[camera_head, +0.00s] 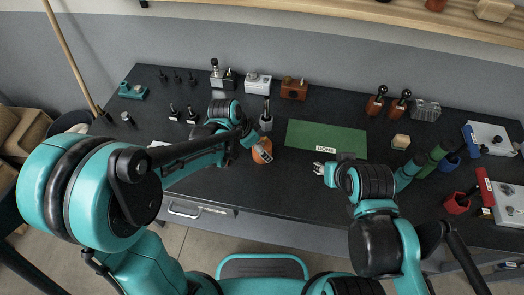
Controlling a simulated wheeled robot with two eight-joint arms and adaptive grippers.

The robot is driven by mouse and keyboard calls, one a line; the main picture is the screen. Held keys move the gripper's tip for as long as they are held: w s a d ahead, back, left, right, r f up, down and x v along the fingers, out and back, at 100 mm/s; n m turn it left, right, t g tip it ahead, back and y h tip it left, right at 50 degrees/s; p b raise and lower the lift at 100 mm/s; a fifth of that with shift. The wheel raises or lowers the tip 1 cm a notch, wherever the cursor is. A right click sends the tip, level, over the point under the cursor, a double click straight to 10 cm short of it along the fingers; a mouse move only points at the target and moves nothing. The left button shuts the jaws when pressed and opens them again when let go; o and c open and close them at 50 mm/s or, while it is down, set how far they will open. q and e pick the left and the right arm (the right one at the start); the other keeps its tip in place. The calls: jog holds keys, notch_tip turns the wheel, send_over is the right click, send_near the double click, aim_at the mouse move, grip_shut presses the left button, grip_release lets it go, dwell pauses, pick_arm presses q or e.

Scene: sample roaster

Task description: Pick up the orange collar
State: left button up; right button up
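The fingers and my arm hide part of the orange object. I cannot tell whether the fingers close on it or only overlap it in the view. My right gripper (319,168) is over the table in front of the green mat, apart from the orange object. It is small, and its finger opening is unclear.
The green mat (325,138) with a "DONE" label is bare. A grey-black tool (266,117) stands just behind the orange object. Several small tools and blocks line the back.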

pick_arm(q)
jog(key=b+x, duration=0.1)
jog(key=x, duration=0.2)
jog(key=shift+w+d+f, duration=0.15)
jog(key=shift+f, duration=0.15)
jog(key=shift+r, duration=0.1)
jog(key=c, duration=1.6)
jog(key=shift+r, duration=0.1)
jog(key=shift+c, duration=0.2)
